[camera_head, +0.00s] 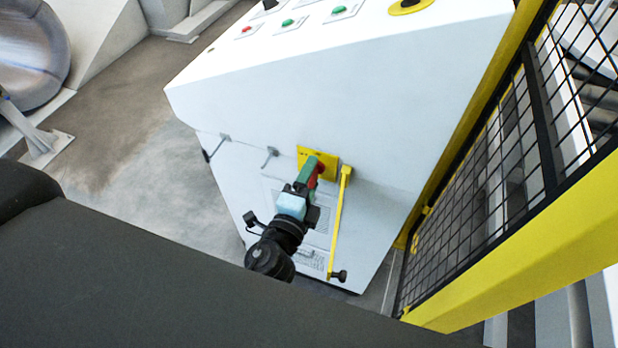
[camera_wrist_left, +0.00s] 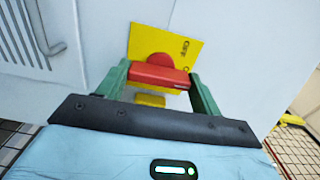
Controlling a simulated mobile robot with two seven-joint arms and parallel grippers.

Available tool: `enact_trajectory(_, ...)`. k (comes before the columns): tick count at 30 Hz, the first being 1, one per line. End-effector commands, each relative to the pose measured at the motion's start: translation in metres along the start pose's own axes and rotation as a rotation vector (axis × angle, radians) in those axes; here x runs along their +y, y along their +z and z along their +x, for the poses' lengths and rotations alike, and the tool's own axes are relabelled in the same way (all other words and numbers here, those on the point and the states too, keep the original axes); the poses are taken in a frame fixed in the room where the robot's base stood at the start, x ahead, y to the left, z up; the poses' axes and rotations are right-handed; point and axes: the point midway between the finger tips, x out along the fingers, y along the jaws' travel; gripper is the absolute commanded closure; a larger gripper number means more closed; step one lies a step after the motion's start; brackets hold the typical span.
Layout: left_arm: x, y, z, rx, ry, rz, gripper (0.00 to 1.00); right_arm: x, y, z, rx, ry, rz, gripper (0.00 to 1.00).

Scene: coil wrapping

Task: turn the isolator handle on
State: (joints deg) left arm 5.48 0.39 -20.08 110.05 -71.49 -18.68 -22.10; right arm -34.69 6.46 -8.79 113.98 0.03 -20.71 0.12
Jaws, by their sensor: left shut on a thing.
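The isolator handle is a red bar on a round red hub (camera_wrist_left: 160,72), in front of a yellow plate (camera_wrist_left: 190,48) on the white cabinet's front. In the head view the handle (camera_head: 319,166) shows as a small red patch beside my gripper, with the yellow plate (camera_head: 330,172) behind it. My left gripper (camera_head: 308,170) has green fingers that stand on either side of the red bar. In the left wrist view the gripper (camera_wrist_left: 160,82) is shut on the bar, which lies roughly level, slightly tilted. Lettering on the plate is partly hidden. My right gripper is not in view.
The white cabinet (camera_head: 300,90) has buttons on its sloped top. A yellow bar (camera_head: 339,220) hangs just right of the handle. A yellow-framed mesh fence (camera_head: 490,180) stands close on the right. Open floor (camera_head: 140,140) lies to the left.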

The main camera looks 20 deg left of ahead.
Motion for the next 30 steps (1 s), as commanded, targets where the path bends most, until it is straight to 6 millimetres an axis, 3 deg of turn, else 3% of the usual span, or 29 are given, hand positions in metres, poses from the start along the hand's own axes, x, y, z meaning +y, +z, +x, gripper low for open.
enact_trajectory(19,-0.0005,-0.0002,0.0001,0.001,-0.001,0.05,0.57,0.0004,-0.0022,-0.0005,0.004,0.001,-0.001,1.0)
enact_trajectory(20,-0.0005,-0.0002,0.0,0.001,-0.001,0.05,0.31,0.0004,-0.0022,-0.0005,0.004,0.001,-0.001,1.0)
enact_trajectory(21,-0.0004,-0.0002,0.0,0.001,-0.001,0.049,0.25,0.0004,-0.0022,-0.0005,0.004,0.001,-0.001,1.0)
enact_trajectory(30,-0.0002,0.0,0.0001,0.0,-0.001,0.047,0.25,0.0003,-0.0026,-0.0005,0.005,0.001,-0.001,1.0)
